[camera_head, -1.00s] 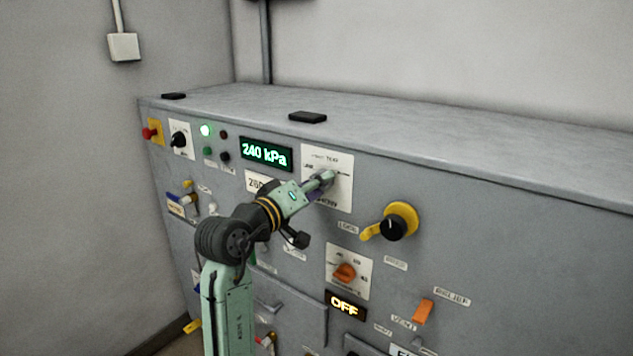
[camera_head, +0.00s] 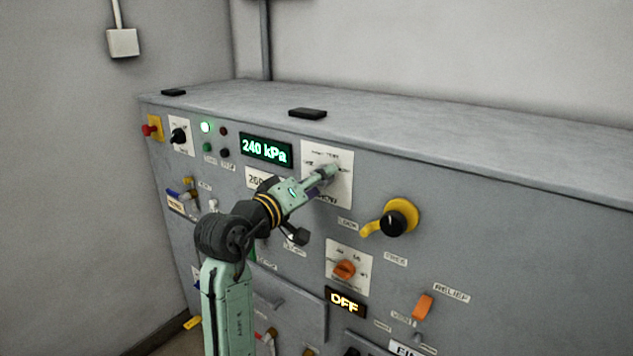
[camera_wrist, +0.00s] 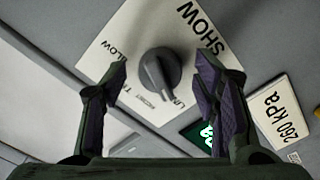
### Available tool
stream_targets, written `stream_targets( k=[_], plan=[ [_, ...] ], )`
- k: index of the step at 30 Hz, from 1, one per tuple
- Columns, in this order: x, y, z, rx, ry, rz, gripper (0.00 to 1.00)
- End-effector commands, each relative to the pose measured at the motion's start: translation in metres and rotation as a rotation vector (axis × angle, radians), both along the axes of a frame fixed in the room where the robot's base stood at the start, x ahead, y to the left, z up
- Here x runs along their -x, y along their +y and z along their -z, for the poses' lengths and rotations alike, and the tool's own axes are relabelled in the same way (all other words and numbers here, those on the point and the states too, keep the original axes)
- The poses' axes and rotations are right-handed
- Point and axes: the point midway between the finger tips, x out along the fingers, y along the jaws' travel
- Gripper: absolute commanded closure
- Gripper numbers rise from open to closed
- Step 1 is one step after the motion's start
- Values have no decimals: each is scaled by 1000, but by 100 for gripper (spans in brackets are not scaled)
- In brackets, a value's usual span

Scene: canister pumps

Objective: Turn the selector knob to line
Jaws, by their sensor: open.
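The selector knob (camera_wrist: 160,73) is a dark grey knob on a white label plate (camera_wrist: 125,58) in the wrist view. Lettering, partly readable as "SHOW", "LOW" and "LIN", surrounds it. I cannot tell for sure which mark its pointer faces. My gripper (camera_wrist: 163,70) is open, with one finger on each side of the knob and visible gaps between. In the head view, my gripper (camera_head: 329,172) is in front of the white plate (camera_head: 342,155) and hides the knob.
A green "240 kPa" display (camera_head: 266,150) is left of the plate. A yellow-ringed black knob (camera_head: 397,220) is at the lower right, and an orange knob (camera_head: 344,270) sits below. An "OFF" display (camera_head: 345,302) and an orange lever (camera_head: 422,306) are lower still.

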Motion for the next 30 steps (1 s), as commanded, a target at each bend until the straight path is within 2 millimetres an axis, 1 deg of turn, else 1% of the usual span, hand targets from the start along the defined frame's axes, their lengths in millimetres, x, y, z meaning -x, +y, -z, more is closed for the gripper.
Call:
stream_targets(
  k=[5,12,18,21,24,30],
  plan=[
    [16,13,0,2,0,-4,45],
    [58,44,0,1,-1,-4,45],
    [85,63,0,0,0,-3,45],
    [92,68,0,1,1,-1,45],
    [96,70,0,1,1,-1,45],
    [96,70,0,0,1,-1,45]
  ],
)
